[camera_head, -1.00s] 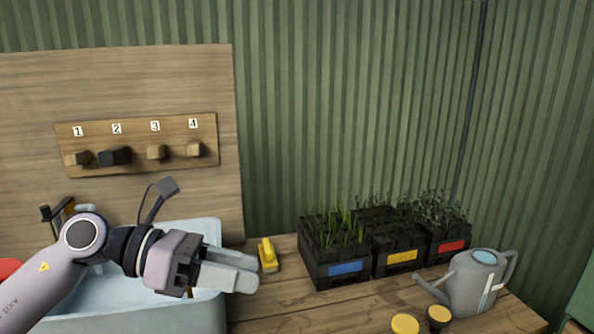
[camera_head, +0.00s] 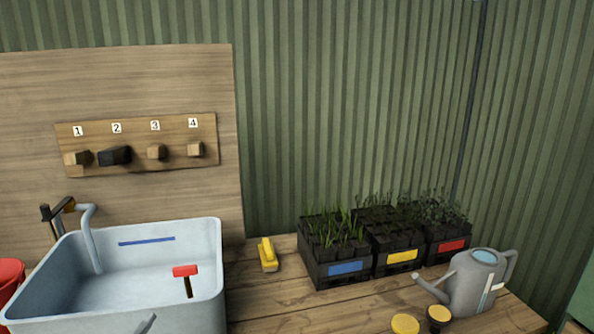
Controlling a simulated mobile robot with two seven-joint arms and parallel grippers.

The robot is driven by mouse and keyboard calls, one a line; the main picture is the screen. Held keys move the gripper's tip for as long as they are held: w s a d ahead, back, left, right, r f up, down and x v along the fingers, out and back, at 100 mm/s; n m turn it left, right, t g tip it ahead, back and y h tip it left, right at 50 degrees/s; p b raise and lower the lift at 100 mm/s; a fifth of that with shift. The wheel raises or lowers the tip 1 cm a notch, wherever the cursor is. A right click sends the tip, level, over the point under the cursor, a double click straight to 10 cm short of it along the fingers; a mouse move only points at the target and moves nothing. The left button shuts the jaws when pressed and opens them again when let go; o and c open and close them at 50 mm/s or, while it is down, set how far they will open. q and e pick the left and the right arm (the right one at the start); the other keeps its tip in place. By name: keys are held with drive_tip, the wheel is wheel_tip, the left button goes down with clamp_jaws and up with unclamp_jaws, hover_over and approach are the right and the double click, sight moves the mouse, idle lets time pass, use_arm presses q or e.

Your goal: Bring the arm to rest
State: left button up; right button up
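Neither of my grippers shows in the head view now, and no part of an arm covers the bench. A red-headed tool with a dark handle (camera_head: 185,271) is at the sink's right side. A blue line (camera_head: 147,241) marks the sink's back wall. A small grey piece at the sink's front edge is cut off by the frame, and I cannot tell what it is.
A yellow brush-like item (camera_head: 267,254) lies right of the sink. Planter boxes with blue (camera_head: 348,268), yellow (camera_head: 402,257) and red (camera_head: 451,245) labels stand at the back. A grey watering can (camera_head: 474,286) and yellow-topped lids (camera_head: 405,324) are at the right.

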use_arm(q)
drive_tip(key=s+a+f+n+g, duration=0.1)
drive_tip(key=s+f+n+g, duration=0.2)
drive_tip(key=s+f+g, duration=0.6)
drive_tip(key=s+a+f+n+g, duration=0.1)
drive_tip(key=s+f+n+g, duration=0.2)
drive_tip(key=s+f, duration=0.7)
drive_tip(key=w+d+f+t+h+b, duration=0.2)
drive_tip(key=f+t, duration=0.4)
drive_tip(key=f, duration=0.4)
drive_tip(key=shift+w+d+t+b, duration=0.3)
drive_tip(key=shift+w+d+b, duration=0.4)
drive_tip(key=shift+b, duration=0.35)
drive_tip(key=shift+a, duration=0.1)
